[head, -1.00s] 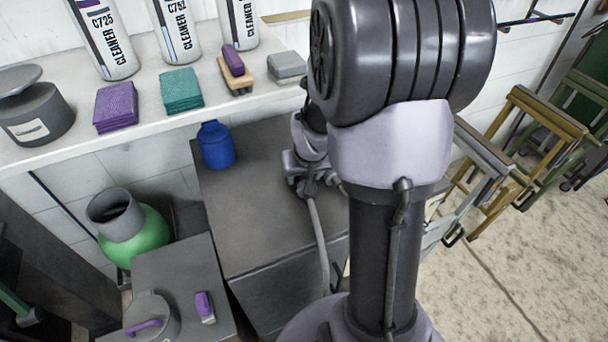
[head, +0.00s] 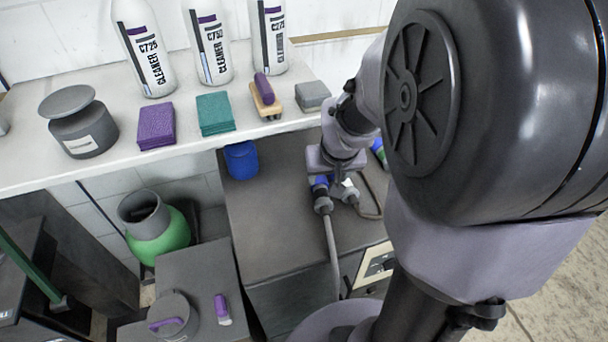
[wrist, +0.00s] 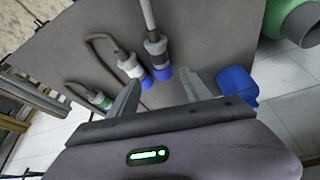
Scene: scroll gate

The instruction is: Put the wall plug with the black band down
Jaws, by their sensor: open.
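Several corded plugs lie on the dark grey cabinet top (head: 275,200). In the wrist view a grey plug (wrist: 155,45) with a dark band and blue end lies just ahead of my gripper (wrist: 163,79), its blue end near the gap between the fingertips. A pale plug (wrist: 130,67) with a blue end lies left of it. A third plug (wrist: 97,98) with a green band lies further left. My gripper is open and empty, low over the cabinet top. The head view partly hides it behind my arm.
A blue container (head: 240,160) stands on the cabinet top, right of my fingers in the wrist view. The shelf (head: 40,165) above holds bottles, sponges and a brush. A green vessel (head: 160,235) stands lower left. The middle of the cabinet top is clear.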

